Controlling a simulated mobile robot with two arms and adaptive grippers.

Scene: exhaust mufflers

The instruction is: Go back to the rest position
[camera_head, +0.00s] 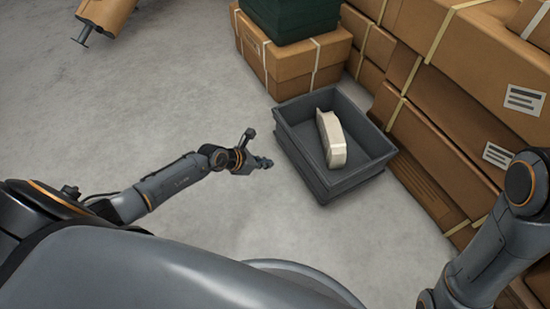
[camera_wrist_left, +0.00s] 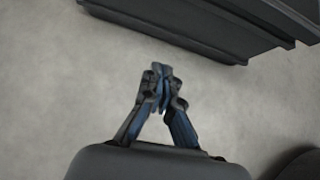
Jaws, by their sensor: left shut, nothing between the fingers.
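My left gripper (camera_head: 264,163) is low over the bare floor, just left of a grey crate, apart from it. In the left wrist view its fingers (camera_wrist_left: 161,88) are closed together with nothing between them. My right arm (camera_head: 497,235) comes in at the right edge of the head view. Its gripper is outside the frame.
The open grey crate (camera_head: 325,188) holds a pale, flat muffler-like part (camera_head: 331,140). Its dark wall also shows in the left wrist view (camera_wrist_left: 215,30). Stacked cardboard boxes (camera_head: 440,75) stand right and behind it, with a green bin (camera_head: 291,17) on one.

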